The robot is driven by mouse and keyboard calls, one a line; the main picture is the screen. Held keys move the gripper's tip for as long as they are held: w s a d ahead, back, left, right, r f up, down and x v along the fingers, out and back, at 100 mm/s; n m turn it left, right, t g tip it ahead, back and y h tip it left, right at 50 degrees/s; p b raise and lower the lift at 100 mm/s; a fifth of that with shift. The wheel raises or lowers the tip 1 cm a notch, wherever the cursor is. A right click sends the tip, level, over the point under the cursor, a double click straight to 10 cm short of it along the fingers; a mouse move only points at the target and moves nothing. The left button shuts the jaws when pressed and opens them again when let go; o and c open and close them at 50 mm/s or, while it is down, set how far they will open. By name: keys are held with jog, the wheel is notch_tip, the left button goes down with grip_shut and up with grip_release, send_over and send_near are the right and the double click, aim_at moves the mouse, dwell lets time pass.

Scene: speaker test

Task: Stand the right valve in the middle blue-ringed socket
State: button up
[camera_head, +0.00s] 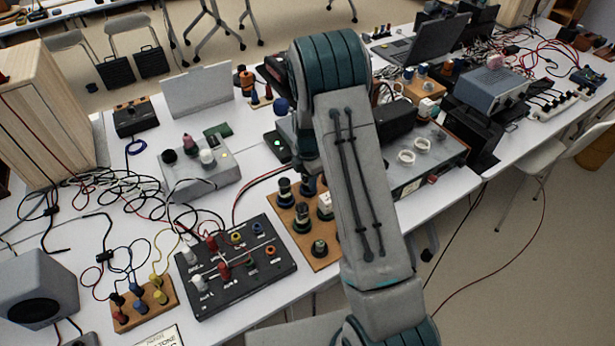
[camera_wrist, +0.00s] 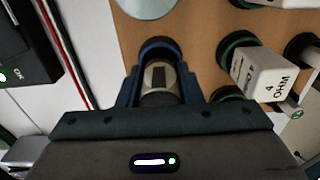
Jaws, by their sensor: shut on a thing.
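My gripper (camera_wrist: 160,85) is shut on a small upright part (camera_wrist: 158,76), pale metallic with a dark band, apparently a valve, between its blue fingers. It is above the brown wooden board (camera_wrist: 205,25). A white block marked 4 OHM (camera_wrist: 268,72) sits by a green ring.
A black panel with coloured knobs (camera_head: 236,266) lies left of the board. A grey box with round knobs (camera_head: 200,174) and loose cables (camera_head: 105,200) lie farther left. A grey unit with two white rings (camera_head: 430,160) stands right of my arm. Red and black wires (camera_wrist: 62,50) run beside the board.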

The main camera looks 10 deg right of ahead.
jog(key=shift+f+b, duration=0.3)
jog(key=shift+b, duration=0.1)
jog(key=o, duration=1)
jog(key=shift+c, duration=0.2)
